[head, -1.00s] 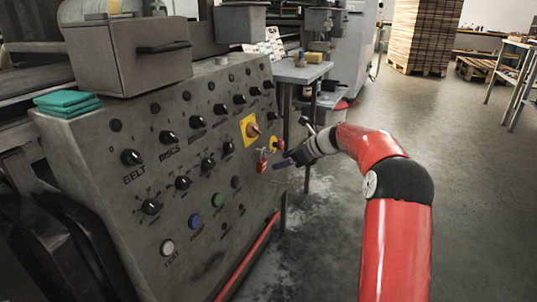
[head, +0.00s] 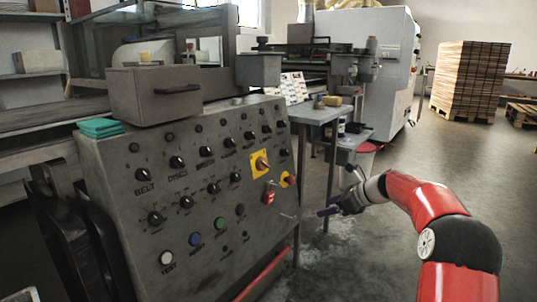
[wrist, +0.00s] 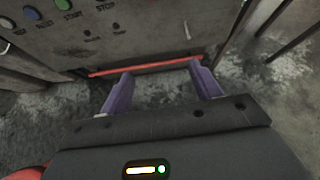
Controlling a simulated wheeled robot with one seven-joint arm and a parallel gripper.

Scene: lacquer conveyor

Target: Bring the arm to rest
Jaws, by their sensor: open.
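My gripper (head: 328,211) is at the right of the control panel in the head view, in front of the small side table. In the wrist view its two purple fingers (wrist: 161,86) are spread apart with nothing between them. The lower edge of the panel and the floor show beyond them. My red arm reaches in from the lower right of the head view, bent at the elbow. The fingers appear apart from the panel.
The grey control panel (head: 130,225) with several knobs and buttons stands at left. A red padlock (head: 269,194) hangs on it. A side table (head: 318,114) stands behind my gripper. Stacked boards (head: 467,80) stand far back right. Open floor (head: 400,150) lies at right.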

